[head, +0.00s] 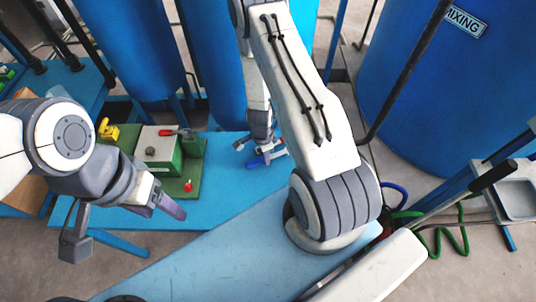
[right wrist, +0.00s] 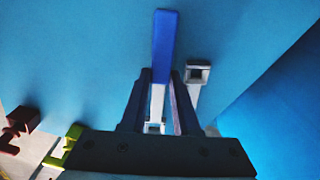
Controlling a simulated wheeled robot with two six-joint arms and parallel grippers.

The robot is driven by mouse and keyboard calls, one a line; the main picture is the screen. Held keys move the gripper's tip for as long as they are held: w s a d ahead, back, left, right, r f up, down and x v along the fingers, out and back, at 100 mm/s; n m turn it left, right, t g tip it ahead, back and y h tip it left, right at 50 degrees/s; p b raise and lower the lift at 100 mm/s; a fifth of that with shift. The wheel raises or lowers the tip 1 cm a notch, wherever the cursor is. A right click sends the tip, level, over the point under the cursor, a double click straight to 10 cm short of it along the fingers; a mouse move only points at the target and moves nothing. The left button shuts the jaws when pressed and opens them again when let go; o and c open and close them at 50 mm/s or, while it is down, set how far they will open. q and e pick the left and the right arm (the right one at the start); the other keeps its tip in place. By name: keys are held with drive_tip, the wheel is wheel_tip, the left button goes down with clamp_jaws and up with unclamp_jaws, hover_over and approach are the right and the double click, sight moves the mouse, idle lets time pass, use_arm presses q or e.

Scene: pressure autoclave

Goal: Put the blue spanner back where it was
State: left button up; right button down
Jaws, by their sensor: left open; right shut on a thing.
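The blue spanner (right wrist: 165,45) has a blue handle and a silver shank. My right gripper (right wrist: 160,78) is shut on its shank, with the handle pointing away past the fingertips. In the head view the spanner (head: 269,158) shows blue under my right gripper (head: 262,148), at the blue table (head: 225,195); I cannot tell whether it touches the surface. My left gripper (head: 120,226) is open and empty, apart from the spanner, at the left front of the table.
A grey tool end (right wrist: 198,72) lies beside the spanner, partly hidden by a finger. A green board with a box (head: 160,146) and a red knob (head: 188,186) stands on the left. Blue tanks (head: 440,90) stand behind.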

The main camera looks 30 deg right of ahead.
drive_tip(key=shift+f+b, duration=0.55)
